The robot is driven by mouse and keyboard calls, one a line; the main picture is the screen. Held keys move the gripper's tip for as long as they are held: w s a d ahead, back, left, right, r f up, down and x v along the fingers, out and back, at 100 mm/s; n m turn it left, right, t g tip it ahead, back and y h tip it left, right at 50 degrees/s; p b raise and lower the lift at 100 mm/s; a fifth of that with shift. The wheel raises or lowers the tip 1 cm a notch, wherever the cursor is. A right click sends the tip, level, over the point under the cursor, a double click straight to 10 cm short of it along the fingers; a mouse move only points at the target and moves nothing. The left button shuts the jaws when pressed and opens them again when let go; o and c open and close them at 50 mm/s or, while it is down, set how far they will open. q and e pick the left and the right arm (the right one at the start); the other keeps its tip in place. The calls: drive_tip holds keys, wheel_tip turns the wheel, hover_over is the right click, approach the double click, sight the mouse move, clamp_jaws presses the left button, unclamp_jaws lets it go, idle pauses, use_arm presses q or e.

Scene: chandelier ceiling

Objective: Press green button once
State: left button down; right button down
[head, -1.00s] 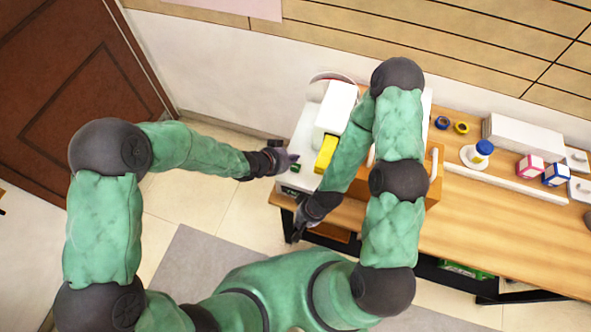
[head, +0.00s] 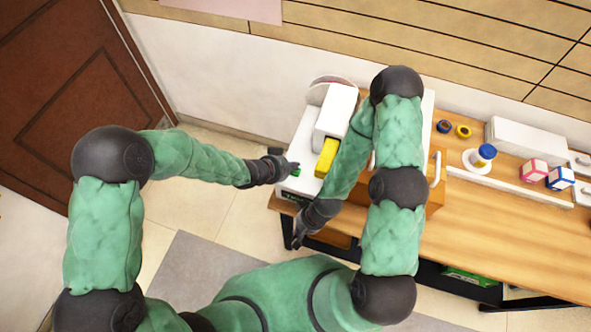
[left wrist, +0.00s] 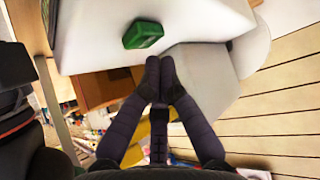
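The green button (head: 296,170) is on the top of a white machine (head: 307,140), near its left front edge. In the left wrist view the green button (left wrist: 143,34) is a raised green block just beyond and left of my fingertips. My left gripper (head: 289,166) is beside the button in the head view, its tips very close to it. The left wrist view shows its two fingers (left wrist: 160,66) together with nothing between them.
A yellow part (head: 327,157) is on the machine's right side. My right arm passes over the machine's right side. Farther right on the wooden table (head: 500,240) are a blue-capped bottle (head: 482,155), tape rolls (head: 463,131) and small boxes (head: 534,170).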

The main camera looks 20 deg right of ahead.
sight(293, 172)
use_arm(q)
drive_tip(key=shift+f, duration=0.15)
idle(0.6)
drive_tip(key=shift+f+b, duration=0.3)
drive_tip(key=shift+b, duration=0.05)
drive_tip(key=shift+f+b, duration=0.4)
drive_tip(key=shift+f, duration=0.1)
idle(0.7)
idle(0.4)
drive_tip(key=shift+r+p, duration=0.85)
drive_tip(key=shift+r, duration=0.1)
wheel_tip(293, 172, up, 5)
drive_tip(key=p, duration=0.4)
